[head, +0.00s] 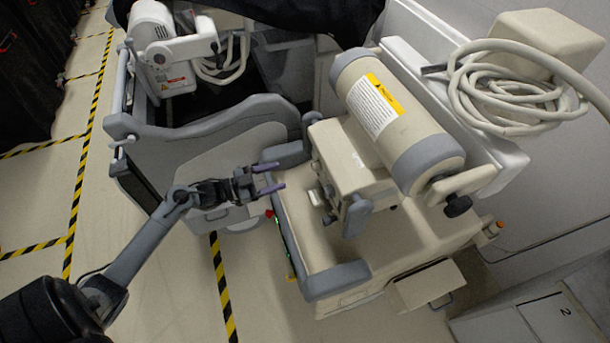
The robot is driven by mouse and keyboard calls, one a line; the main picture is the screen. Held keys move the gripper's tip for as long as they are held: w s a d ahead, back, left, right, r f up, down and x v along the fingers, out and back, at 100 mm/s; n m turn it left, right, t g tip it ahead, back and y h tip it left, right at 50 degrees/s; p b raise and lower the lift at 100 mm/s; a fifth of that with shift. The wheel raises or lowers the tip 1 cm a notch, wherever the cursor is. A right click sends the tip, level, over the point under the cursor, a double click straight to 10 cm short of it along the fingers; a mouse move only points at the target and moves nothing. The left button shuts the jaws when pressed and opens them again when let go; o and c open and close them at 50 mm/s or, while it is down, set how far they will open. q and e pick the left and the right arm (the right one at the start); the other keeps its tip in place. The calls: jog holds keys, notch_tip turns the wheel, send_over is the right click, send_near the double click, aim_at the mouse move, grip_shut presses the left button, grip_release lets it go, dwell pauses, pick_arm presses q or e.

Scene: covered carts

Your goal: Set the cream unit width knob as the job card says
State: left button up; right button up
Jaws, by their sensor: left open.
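The cream unit (400,240) is a wheeled cart with a large cream cylinder (375,110) on top, which bears a yellow and white label. A black knob (457,206) sticks out near the cylinder's lower right end. A cream box head (350,160) below the cylinder has small pale parts and a grey lever-like part on its front. I cannot tell which part is the width knob. My left gripper (278,177) is open and empty, left of the box head and apart from it, its purple-grey fingers pointing right. No job card can be made out. My right gripper is not in view.
A grey cart (200,145) with a white unit (165,50) stands behind my left gripper. A dark cover (280,15) hangs at the top. A coiled cable (510,95) lies on the cream unit's upper right. Open floor with striped tape (222,285) lies at lower left.

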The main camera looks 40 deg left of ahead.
aim_at(312, 167)
pick_arm(q)
jog(key=x, duration=1)
jog(key=shift+w+d+b, duration=0.15)
jog(key=shift+w+b, duration=0.2)
jog(key=shift+f, duration=0.1)
jog(key=shift+c, duration=0.2)
jog(key=c, duration=1)
jog(key=shift+r+n+p, duration=0.2)
jog(key=shift+n+p, duration=0.9)
jog(key=shift+p, duration=0.3)
jog(key=shift+n+p, duration=0.85)
jog(key=shift+n, duration=0.15)
jog(key=shift+f+n+p, duration=0.15)
jog(key=shift+n+p, duration=0.35)
jog(key=shift+n, duration=0.3)
